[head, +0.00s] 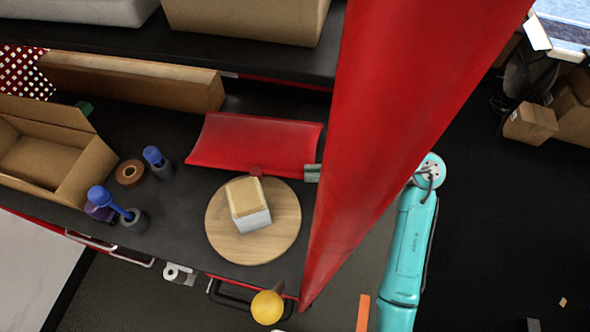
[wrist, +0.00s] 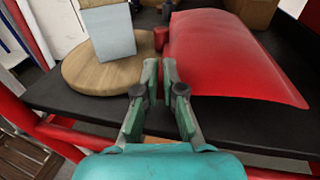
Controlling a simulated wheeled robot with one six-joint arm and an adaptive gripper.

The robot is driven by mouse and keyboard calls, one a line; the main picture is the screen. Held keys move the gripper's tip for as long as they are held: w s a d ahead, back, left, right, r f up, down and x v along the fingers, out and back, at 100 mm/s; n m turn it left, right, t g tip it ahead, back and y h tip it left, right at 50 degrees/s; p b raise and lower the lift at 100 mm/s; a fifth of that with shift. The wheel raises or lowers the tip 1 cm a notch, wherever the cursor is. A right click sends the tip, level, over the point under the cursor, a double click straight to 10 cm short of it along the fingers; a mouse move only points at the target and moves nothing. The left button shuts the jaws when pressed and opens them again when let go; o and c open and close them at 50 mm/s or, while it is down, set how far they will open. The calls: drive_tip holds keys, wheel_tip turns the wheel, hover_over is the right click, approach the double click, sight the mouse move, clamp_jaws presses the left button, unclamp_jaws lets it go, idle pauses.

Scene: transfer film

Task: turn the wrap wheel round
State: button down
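The wrap wheel, a round pale wooden disc (head: 281,235), lies flat on the dark worktop and also shows at the upper left of the wrist view (wrist: 79,76). A box (head: 246,203) with a tan top and grey-white sides stands on it. A small dark red knob (head: 257,171) is at the wheel's far rim; the wrist view shows it right of the box (wrist: 161,38). My gripper (wrist: 160,66) has a narrow gap between its fingertips with nothing in it. It is apart from the knob. In the head view a red post partly hides the gripper (head: 313,172).
A red padded-looking piece (head: 254,144) lies behind the wheel, near my gripper. A tall red post (head: 400,110) stands at the right. Blue-topped tools (head: 157,161), a brown roll (head: 130,173) and an open carton (head: 48,158) are left. A yellow ball-shaped knob (head: 267,307) is in front.

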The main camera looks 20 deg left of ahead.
sight(262, 176)
drive_tip(key=s+d+r+m+t+h, duration=0.2)
drive_tip(key=d+m+t, duration=0.1)
drive_tip(key=d+t, duration=0.15)
drive_tip(key=shift+g, duration=0.25)
drive_tip(key=x, duration=1.1)
drive_tip(key=shift+s+a+r, duration=0.2)
drive_tip(key=shift+a+r, duration=0.05)
drive_tip(key=shift+a, duration=0.7)
